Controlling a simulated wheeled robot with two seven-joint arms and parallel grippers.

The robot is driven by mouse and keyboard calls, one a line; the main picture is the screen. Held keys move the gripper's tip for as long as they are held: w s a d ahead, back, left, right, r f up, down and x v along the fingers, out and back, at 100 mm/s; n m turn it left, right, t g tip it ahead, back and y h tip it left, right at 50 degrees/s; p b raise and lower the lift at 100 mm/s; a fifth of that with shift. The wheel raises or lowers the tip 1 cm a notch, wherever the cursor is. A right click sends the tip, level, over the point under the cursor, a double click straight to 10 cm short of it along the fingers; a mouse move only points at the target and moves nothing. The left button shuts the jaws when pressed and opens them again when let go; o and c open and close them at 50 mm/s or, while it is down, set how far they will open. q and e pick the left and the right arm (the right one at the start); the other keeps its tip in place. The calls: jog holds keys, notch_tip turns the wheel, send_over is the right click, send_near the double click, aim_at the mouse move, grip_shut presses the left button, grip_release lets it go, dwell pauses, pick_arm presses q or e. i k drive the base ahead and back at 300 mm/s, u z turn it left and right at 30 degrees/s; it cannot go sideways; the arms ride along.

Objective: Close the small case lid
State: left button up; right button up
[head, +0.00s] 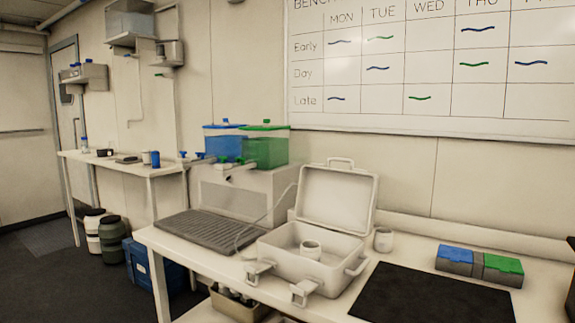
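The small case is white and stands on the bench, its base (330,276) below and its lid (336,198) hinged at the back. The lid is open and stands up, leaning slightly back, with a carry handle (341,162) on its top edge. A short white round cup-like piece (310,249) sits inside the base. Two latches, a left one (259,271) and a right one (303,291), stick out at the front of the base. Neither of my grippers is in view.
A black mat (432,297) lies right of the case. A small white cup (383,240) stands behind it. Blue-and-green boxes (479,266) lie further right. A grey ridged tray (211,231) is close on the left. A thin pale cable runs down beside the case.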

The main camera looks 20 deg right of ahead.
aim_at(343, 200)
jog(key=z, duration=0.2)
jog(key=i, duration=0.8)
jog(key=z, duration=0.75)
